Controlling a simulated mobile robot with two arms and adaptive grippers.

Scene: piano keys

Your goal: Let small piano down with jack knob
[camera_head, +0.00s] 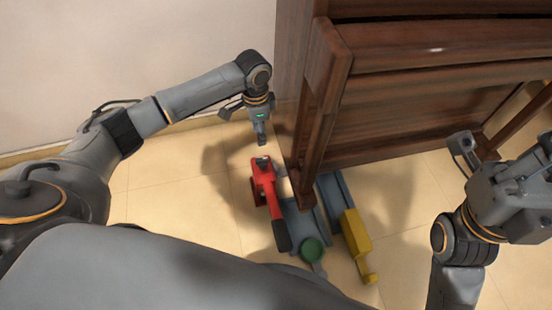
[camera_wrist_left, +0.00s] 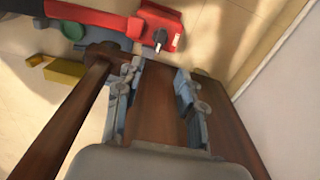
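The small piano (camera_head: 420,100) is dark brown wood and stands upright at the right of the head view. A red jack (camera_head: 265,180) with a black handle (camera_head: 282,236) lies on the floor beside its near left leg. The red jack also shows in the left wrist view (camera_wrist_left: 100,17), with a small metal knob (camera_wrist_left: 161,38) on its end block. My left gripper (camera_head: 261,132) hangs above the jack, apart from it, beside the piano's left side. Its fingers show spread and empty in the left wrist view (camera_wrist_left: 157,95). My right gripper (camera_head: 506,150) is held up at the right, its fingers apart.
Blue-grey metal rails (camera_head: 333,198) lie under the piano. A round green part (camera_head: 312,249) and a yellow block (camera_head: 355,232) sit at their near ends. A pale wall (camera_head: 130,60) is close on the left. Tiled floor (camera_head: 185,205) is clear left of the jack.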

